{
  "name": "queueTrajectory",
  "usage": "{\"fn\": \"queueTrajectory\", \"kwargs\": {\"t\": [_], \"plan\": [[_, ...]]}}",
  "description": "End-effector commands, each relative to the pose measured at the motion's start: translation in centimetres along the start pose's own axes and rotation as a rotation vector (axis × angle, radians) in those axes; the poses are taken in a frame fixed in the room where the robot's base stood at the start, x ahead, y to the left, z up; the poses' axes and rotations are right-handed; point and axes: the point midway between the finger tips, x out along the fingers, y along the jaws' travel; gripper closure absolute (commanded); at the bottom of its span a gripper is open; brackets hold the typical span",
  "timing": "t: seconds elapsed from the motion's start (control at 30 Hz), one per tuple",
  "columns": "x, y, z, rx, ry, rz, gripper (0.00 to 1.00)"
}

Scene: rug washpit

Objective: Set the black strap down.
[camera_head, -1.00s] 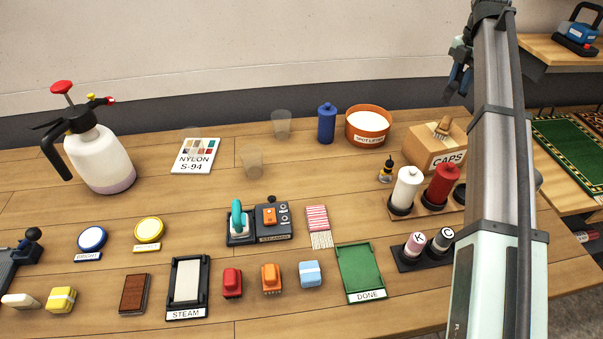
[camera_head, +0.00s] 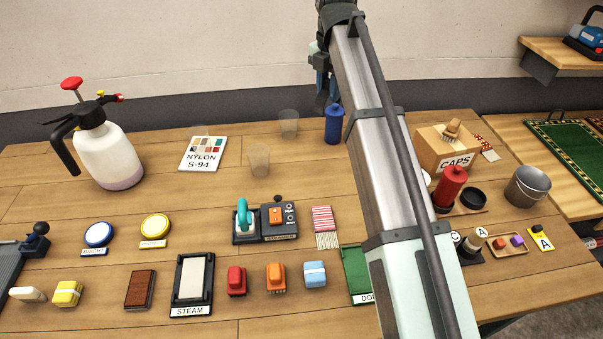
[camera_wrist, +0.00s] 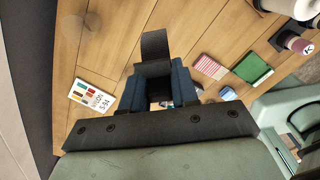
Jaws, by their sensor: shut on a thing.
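My gripper (camera_wrist: 160,88) shows in the wrist view with its dark blue fingers closed around a black strap (camera_wrist: 155,45). The strap sticks out past the fingertips, above the table. In the head view my gripper (camera_head: 323,80) is high at the back, seen small beside my arm, near the blue bottle (camera_head: 334,128). The strap is hard to make out there against the dark gripper.
The wooden table holds a sprayer (camera_head: 108,155), a NYLON card (camera_head: 203,153), two clear cups (camera_head: 259,158), a steamer (camera_head: 278,220), a STEAM tray (camera_head: 178,290) and a CAPS box (camera_head: 435,150). Bare wood lies left of the steamer. My arm hides part of the right side.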

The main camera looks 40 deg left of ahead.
Motion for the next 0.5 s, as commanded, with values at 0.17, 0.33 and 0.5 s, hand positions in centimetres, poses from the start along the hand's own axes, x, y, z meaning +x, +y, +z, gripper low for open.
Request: {"fn": "queueTrajectory", "kwargs": {"t": [0.17, 0.33, 0.5], "plan": [[0.1, 1.9, -4.1, -0.045, 0.000, 0.000, 1.00], [0.1, 3.1, -7.1, -0.079, 0.000, 0.000, 1.00], [3.8, 2.8, -6.7, -0.073, 0.001, -0.002, 1.00]]}}
